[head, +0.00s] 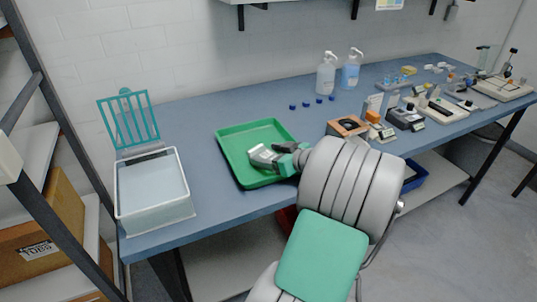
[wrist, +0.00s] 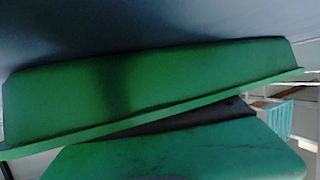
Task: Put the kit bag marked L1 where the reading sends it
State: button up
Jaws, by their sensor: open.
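My gripper (head: 265,156) is low over the green tray (head: 236,140) on the blue bench, in the head view. A pale, grey-white shape shows at its end, and I cannot tell whether any of it is a bag. The jaws are open. In the wrist view the green tray wall (wrist: 160,85) fills the middle, very close. A large green surface with a dark edge lies below it, probably part of my gripper. No kit bag marked L1 can be made out, and no reading is legible. Small instruments (head: 405,118) stand on the bench to the right.
A clear-walled, white-rimmed bin (head: 155,212) stands at the bench's left end, with a teal rack (head: 130,122) behind it. Several blue caps, two pump bottles (head: 326,73) and a brown box (head: 347,126) stand beyond the tray. Shelving with a carton (head: 40,225) is at left.

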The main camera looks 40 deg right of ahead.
jog(key=shift+s+a+f, duration=0.15)
jog(key=shift+s+f, duration=0.05)
jog(key=shift+f, duration=0.55)
jog(key=v, duration=0.4)
jog(key=r+p+v, duration=0.1)
jog(key=v, duration=0.7)
jog(key=shift+w+d+r, duration=0.15)
jog(key=shift+d+r, duration=0.1)
jog(key=shift+r, duration=0.1)
